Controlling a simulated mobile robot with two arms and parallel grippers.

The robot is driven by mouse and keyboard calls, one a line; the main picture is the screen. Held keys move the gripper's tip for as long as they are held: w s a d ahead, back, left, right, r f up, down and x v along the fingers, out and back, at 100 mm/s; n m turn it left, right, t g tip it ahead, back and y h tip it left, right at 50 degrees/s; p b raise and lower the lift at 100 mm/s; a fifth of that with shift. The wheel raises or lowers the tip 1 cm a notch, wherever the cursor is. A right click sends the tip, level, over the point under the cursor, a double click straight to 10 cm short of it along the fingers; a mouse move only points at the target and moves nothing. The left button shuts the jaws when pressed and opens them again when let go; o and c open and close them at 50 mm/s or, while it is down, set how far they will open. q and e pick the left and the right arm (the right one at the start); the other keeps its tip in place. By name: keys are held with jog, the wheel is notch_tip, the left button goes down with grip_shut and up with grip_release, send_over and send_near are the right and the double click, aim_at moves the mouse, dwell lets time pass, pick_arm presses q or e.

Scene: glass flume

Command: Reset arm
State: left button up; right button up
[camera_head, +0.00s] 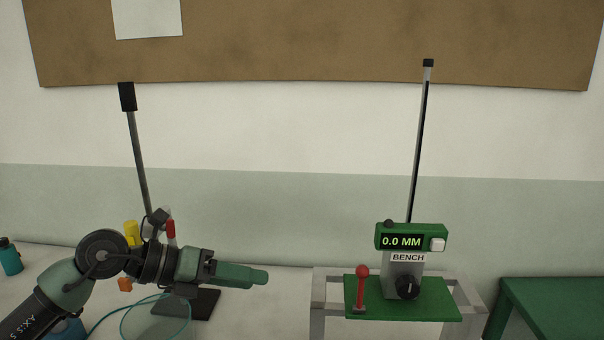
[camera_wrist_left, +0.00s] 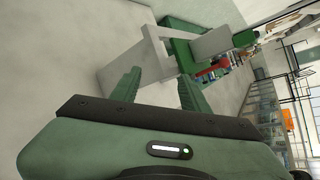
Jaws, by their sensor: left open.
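My left gripper (camera_head: 255,275) reaches in from the left in the head view, pointing right, level with the bench unit. In the left wrist view its two green fingers (camera_wrist_left: 158,85) stand apart with nothing between them. The bench unit has a green plate (camera_head: 425,309), a grey body and a green display (camera_head: 402,240) reading 0.0 MM. A red-knobbed lever (camera_head: 362,272) stands upright on the plate's left side, apart from and right of my gripper. The red knob also shows in the left wrist view (camera_wrist_left: 210,71). My right gripper is not in view.
A thin pole (camera_head: 420,140) rises behind the display. Another pole (camera_head: 139,160) stands on a dark base behind my left arm. A pale frame (camera_head: 318,305) carries the bench unit. A green table (camera_head: 555,305) is at right. A teal bottle (camera_head: 10,257) stands far left.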

pick_arm(q)
jog(key=s+d+r+n+t+h, duration=0.3)
jog(key=d+r+n+t+h, duration=0.35)
jog(key=r+n, duration=0.2)
jog(key=w+a+f+n+t+y, duration=0.1)
jog(key=a+f+n+t+y, duration=0.5)
jog(key=n, duration=0.4)
jog(key=w+a+f+n+t+y, duration=0.2)
jog(key=a+f+n+t+y, duration=0.15)
jog(key=a+n+y, duration=0.4)
jog(key=s+a+f+n+g+y, duration=0.3)
jog(key=f+n+g+y, duration=0.15)
jog(key=f+n, duration=0.45)
jog(key=s+f+n+g, duration=0.3)
jog(key=s+f+g, duration=1)
jog(key=s+f, duration=1.15)
notch_tip(320, 180, down, 22)
jog(key=s, duration=0.3)
jog(key=s+a+f+g, duration=0.2)
jog(key=s+a+f, duration=0.1)
jog(key=s+f, duration=1.4)
jog(key=shift+f, duration=0.4)
